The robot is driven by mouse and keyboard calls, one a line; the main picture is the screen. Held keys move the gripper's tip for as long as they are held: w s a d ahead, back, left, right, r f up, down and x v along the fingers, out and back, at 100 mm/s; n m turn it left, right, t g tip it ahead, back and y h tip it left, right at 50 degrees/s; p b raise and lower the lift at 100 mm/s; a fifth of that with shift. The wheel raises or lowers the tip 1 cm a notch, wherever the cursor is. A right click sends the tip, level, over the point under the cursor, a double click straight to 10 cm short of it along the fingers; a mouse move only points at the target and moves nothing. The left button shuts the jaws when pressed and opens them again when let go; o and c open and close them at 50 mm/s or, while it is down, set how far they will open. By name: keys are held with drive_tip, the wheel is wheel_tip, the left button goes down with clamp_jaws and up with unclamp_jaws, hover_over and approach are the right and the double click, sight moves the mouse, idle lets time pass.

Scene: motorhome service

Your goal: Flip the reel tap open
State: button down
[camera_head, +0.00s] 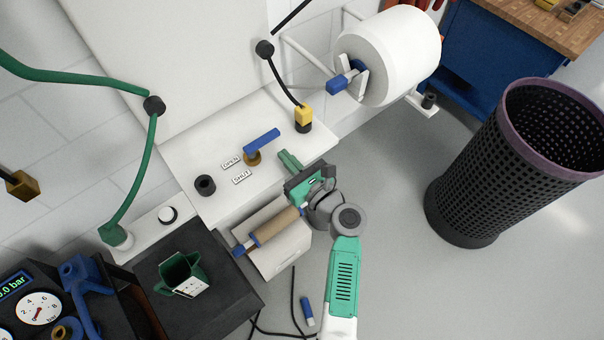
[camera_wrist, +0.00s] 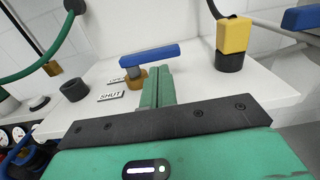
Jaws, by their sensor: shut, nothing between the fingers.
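The tap is a blue lever (camera_head: 262,140) on a brass base (camera_head: 252,158), on a white panel. The lever slants up to the right, away from the OPEN label (camera_head: 231,161) and the SHUT label (camera_head: 242,176). In the wrist view the blue lever (camera_wrist: 150,54) lies across the picture above the brass base (camera_wrist: 135,78). My gripper (camera_head: 290,160) is shut and empty, its green fingers together. It is right of the brass base, near the lever; in the wrist view my fingertips (camera_wrist: 157,85) show just below the lever. I cannot tell whether they touch it.
A yellow-and-black plug (camera_head: 304,117) with a black cable stands right of the lever. A black ring (camera_head: 205,185) sits left of the labels. A white drum (camera_head: 390,55) with a blue handle is behind. A dark mesh bin (camera_head: 500,160) stands right, with open floor between.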

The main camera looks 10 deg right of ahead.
sight(272, 139)
drive_tip(key=shift+x, duration=2)
drive_tip(key=shift+b, duration=0.3)
drive_tip(key=shift+w, duration=0.45)
drive_tip(key=shift+d, duration=0.1)
drive_tip(key=shift+s, duration=0.1)
drive_tip(key=shift+s+d+r, duration=0.15)
drive_tip(key=shift+s+d, duration=0.05)
drive_tip(key=w+d+p+v, duration=0.1)
drive_tip(key=p+v, duration=0.1)
drive_tip(key=v, duration=1.1)
drive_tip(key=shift+d+p, duration=0.4)
drive_tip(key=shift+d, duration=0.05)
